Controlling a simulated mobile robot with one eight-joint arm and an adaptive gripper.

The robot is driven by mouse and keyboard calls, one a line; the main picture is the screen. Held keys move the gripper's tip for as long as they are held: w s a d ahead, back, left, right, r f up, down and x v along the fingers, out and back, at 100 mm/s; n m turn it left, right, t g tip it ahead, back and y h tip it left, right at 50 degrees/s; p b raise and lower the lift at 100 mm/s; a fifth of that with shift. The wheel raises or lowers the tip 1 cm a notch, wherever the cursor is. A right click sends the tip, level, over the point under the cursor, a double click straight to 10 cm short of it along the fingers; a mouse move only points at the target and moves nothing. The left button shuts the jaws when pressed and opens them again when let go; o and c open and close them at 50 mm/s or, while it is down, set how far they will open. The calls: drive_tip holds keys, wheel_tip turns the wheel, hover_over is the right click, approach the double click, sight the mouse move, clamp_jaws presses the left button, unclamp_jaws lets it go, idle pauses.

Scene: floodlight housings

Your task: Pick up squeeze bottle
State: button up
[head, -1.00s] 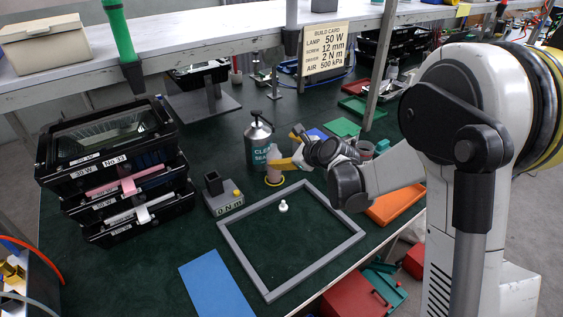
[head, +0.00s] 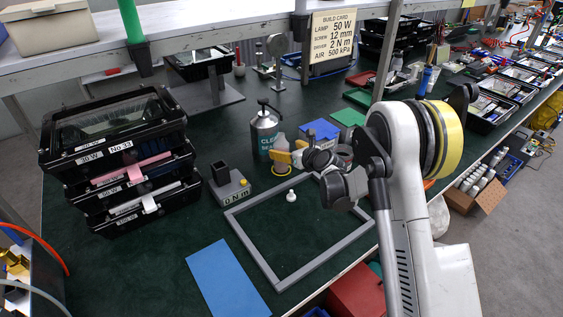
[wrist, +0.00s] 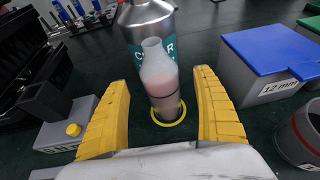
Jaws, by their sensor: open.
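The squeeze bottle (wrist: 160,78) is translucent with a pinkish fill and a pale narrow top. It stands upright on the bench inside a yellow ring (wrist: 168,115), just in front of the silver cleaner can (wrist: 148,22). In the head view the bottle (head: 281,158) is partly covered by my gripper (head: 287,157). My gripper's yellow fingers (wrist: 163,110) are open in the wrist view, one on each side of the bottle, with gaps on both sides. Its lower part shows between them.
A grey box with a blue lid (wrist: 272,60) stands to the right, and a grey torque block with a yellow knob (head: 229,189) to the left. A grey frame (head: 250,248) with a small white piece (head: 291,196) lies in front. Black trays (head: 115,150) are stacked at left.

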drive_tip(key=b+x, duration=0.1)
drive_tip(key=x, duration=0.3)
drive_tip(key=shift+f, duration=0.25)
drive_tip(key=shift+r, duration=0.1)
drive_tip(key=c, duration=1.5)
drive_tip(key=shift+r, duration=0.1)
